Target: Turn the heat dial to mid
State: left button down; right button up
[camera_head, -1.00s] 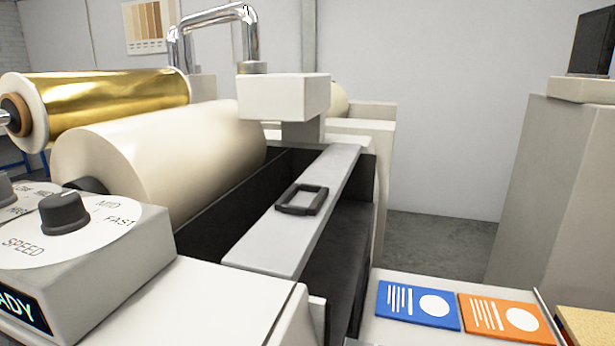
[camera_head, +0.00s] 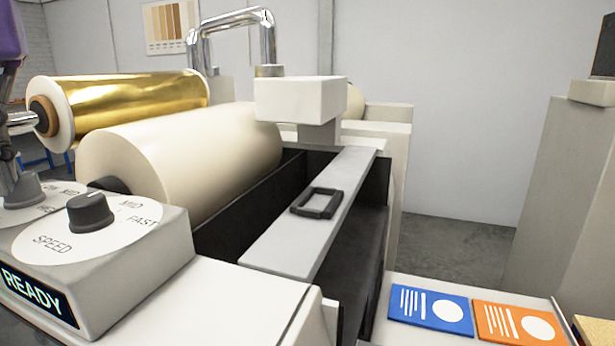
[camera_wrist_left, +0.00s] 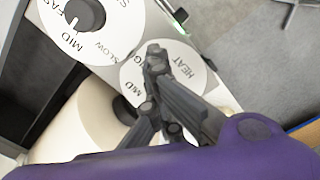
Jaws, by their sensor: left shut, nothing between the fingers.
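The heat dial is a white disc with a grey knob (camera_head: 24,190) at the left edge of the head view. Its MID mark shows there. In the left wrist view the heat dial disc (camera_wrist_left: 187,78) carries HEAT and MID lettering, and my gripper covers its knob. My left gripper (camera_wrist_left: 157,58) is shut and empty over this disc. In the head view its dark fingers (camera_head: 8,178) come down from the left edge close beside the heat knob. I cannot tell whether they touch it, or where the knob points. My right gripper is not in view.
The speed dial knob (camera_head: 90,211) stands close beside the heat dial on the grey control box, above a READY display (camera_head: 36,296). A cream roller (camera_head: 185,150) and a gold foil roll (camera_head: 135,105) lie behind. Blue (camera_head: 430,309) and orange (camera_head: 518,325) cards lie at lower right.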

pick_arm(q)
jog(key=shift+s+a+f, duration=0.1)
jog(key=shift+a+f, duration=0.15)
jog(key=shift+f, duration=0.2)
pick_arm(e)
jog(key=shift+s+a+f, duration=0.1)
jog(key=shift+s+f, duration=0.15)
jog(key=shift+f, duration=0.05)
pick_arm(q)
jog(key=shift+w+r, duration=0.1)
jog(key=shift+w, duration=0.1)
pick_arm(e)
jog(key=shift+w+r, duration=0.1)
pick_arm(q)
jog(key=shift+s+d+r, duration=0.15)
jog(key=shift+s+r, duration=0.05)
jog(key=shift+s, duration=0.1)
notch_tip(320, 180, up, 6)
jog(key=p, duration=0.1)
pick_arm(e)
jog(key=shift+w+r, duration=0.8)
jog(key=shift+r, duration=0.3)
